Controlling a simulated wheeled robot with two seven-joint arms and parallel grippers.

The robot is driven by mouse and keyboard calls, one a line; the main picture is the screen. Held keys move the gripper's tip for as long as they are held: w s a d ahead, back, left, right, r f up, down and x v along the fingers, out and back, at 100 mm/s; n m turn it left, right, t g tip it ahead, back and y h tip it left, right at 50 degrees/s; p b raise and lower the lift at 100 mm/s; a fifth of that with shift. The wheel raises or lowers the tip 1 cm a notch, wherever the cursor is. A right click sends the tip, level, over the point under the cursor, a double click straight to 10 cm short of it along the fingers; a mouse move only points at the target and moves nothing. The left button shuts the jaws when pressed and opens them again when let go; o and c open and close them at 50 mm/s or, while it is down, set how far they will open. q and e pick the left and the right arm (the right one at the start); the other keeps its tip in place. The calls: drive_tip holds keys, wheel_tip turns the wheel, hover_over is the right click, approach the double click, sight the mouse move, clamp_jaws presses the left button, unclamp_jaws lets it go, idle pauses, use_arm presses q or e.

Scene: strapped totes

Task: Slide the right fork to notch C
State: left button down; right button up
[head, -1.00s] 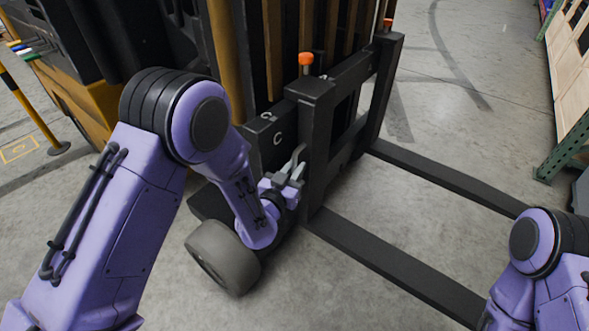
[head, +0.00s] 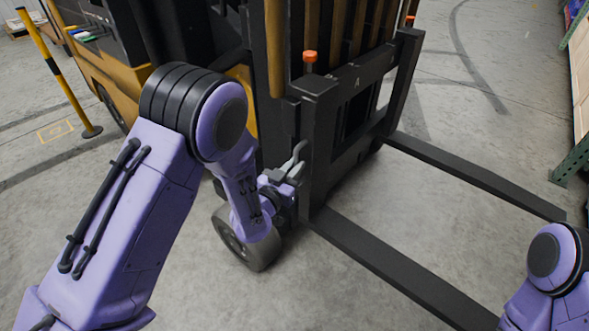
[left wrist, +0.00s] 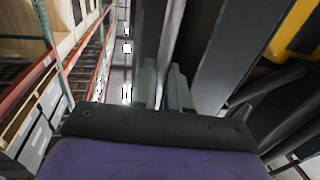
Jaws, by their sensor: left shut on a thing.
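The right fork (head: 400,265) is the nearer black fork. Its upright shank (head: 318,135) hangs on the forklift's carriage (head: 358,92), with an orange-topped pin (head: 310,58) on top and grey stem showing below the knob. My left gripper (head: 290,176) is shut on the grey handle (head: 299,152) on the shank's left side. In the left wrist view the fingers (left wrist: 165,88) close around this grey bar (left wrist: 172,40). A letter A shows on the carriage right of the shank. The mark C is not visible; little carriage shows left of the shank. My right gripper is out of the frame.
The other fork (head: 475,178) lies farther back, with its own orange-topped pin (head: 409,20). A grey wheel (head: 245,240) stands close below my left gripper. A yellow-black post (head: 60,75) is at left, racking (head: 572,160) at right. Floor between the forks is clear.

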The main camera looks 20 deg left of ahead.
use_arm(q)
drive_tip(key=shift+w+a+r, duration=0.15)
drive_tip(key=shift+w+r, duration=0.1)
drive_tip(key=shift+r, duration=0.05)
drive_tip(key=c, duration=1.2)
unclamp_jaws()
drive_tip(key=shift+c, duration=0.2)
drive_tip(key=shift+f, duration=0.15)
drive_tip(key=s+a+b, duration=0.1)
drive_tip(key=s, duration=0.9)
drive_tip(key=shift+s+a, duration=0.15)
drive_tip(key=shift+a, duration=0.1)
